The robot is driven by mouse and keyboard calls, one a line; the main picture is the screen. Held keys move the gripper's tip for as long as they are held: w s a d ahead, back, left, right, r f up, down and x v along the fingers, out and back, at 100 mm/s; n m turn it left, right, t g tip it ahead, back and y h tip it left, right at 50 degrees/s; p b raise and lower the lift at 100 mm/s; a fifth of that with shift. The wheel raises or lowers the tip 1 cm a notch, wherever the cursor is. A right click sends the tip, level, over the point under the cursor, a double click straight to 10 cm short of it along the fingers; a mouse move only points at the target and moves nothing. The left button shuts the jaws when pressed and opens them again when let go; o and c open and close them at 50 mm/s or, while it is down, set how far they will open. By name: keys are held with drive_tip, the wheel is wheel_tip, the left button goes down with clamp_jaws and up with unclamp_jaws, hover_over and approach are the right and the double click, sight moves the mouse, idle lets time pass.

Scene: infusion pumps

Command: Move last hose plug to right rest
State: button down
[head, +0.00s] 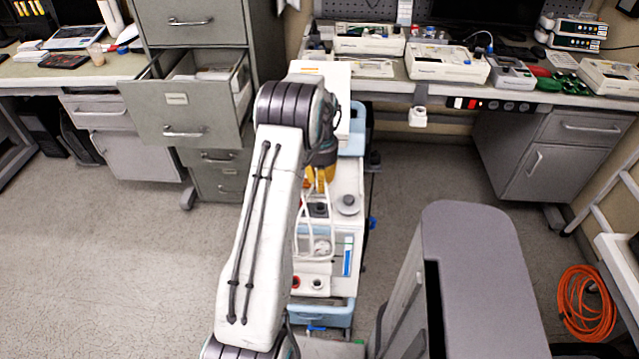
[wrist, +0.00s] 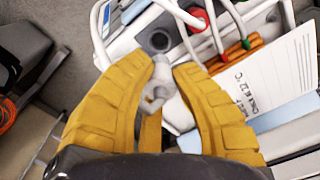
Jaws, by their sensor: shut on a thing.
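My gripper (wrist: 160,75) has yellow fingers closed around a pale grey hose plug (wrist: 157,88) in the wrist view. The plug's tip points toward a grey ring with a dark hole (wrist: 159,40) on the white machine; I cannot tell whether they touch. A red fitting (wrist: 198,20) sits beside that ring, with white hoses (wrist: 181,13) around it. In the head view the gripper (head: 320,180) is mostly hidden behind my arm, above the white machine (head: 346,178). Its front shows a red-ringed port (head: 296,283) and a dark port (head: 317,284). I cannot tell which is the right rest.
A white card with writing (wrist: 262,88) and red and green hose fittings (wrist: 246,44) are close to the fingers. An open drawer (head: 190,105) stands at left. Pumps (head: 447,63) line the rear bench. Orange cable (head: 587,303) lies at right; the left floor is clear.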

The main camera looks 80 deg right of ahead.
drive_tip(key=shift+m, duration=0.6)
drive_tip(key=shift+f, duration=0.2)
drive_tip(key=shift+f+b, duration=1.5)
drive_tip(key=shift+f, duration=0.9)
drive_tip(key=shift+f+b, duration=1.25)
drive_tip(key=shift+f, duration=0.4)
drive_tip(key=c, duration=1.1)
unclamp_jaws()
drive_tip(key=shift+r, duration=0.1)
wheel_tip(320, 180, up, 12)
drive_tip(key=shift+f, duration=0.1)
